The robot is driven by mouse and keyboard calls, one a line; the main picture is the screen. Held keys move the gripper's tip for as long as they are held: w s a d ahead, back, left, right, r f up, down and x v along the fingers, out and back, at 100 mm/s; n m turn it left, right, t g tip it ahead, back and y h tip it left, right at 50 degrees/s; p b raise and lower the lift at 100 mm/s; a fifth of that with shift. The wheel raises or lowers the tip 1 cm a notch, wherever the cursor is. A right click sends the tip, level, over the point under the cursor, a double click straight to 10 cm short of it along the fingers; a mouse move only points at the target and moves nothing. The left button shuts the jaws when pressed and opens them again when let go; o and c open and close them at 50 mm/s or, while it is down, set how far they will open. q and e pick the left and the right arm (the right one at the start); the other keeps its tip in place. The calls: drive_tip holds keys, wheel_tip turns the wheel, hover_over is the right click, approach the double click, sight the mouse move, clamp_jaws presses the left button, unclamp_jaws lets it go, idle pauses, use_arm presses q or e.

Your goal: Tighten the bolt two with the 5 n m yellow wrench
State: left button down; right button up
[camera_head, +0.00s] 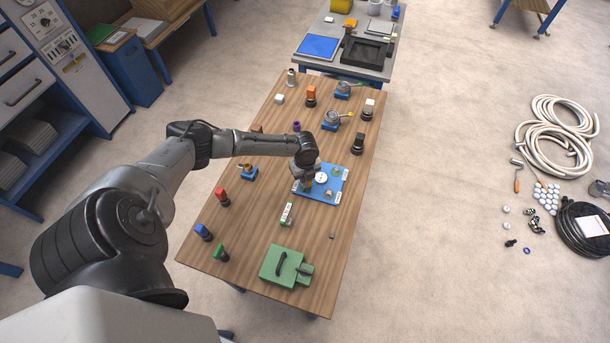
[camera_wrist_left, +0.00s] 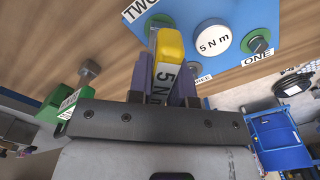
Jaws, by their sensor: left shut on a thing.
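The blue board (camera_head: 338,184) lies on the wooden table and fills the top of the left wrist view (camera_wrist_left: 238,12). It carries a white "5 N m" disc (camera_wrist_left: 213,39), a bolt on a green round base beside the "ONE" label (camera_wrist_left: 257,56), and a green round base (camera_wrist_left: 158,21) beside the "TWO" label (camera_wrist_left: 139,8). My left gripper (camera_head: 307,184) is over the board's left part. In the left wrist view it is shut on the yellow wrench (camera_wrist_left: 170,48), marked "5 N". The wrench's top end is at the "TWO" base; its contact with bolt two is hidden. My right gripper is not in view.
A green box with a handle (camera_head: 281,266) stands at the table's near end. A green-and-white block (camera_head: 287,214) is near the board. Red (camera_head: 222,196), blue (camera_head: 203,232) and green (camera_head: 221,252) pieces stand on the left. Several parts stand beyond the board. The table's right near side is mostly clear.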

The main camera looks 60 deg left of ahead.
use_arm(q)
drive_tip(key=shift+r, duration=0.15)
drive_tip(key=shift+r+p, duration=1.85)
drive_tip(key=shift+r, duration=0.05)
drive_tip(key=shift+r+p, duration=0.9)
drive_tip(key=shift+r, duration=0.1)
drive_tip(key=shift+w, duration=0.1)
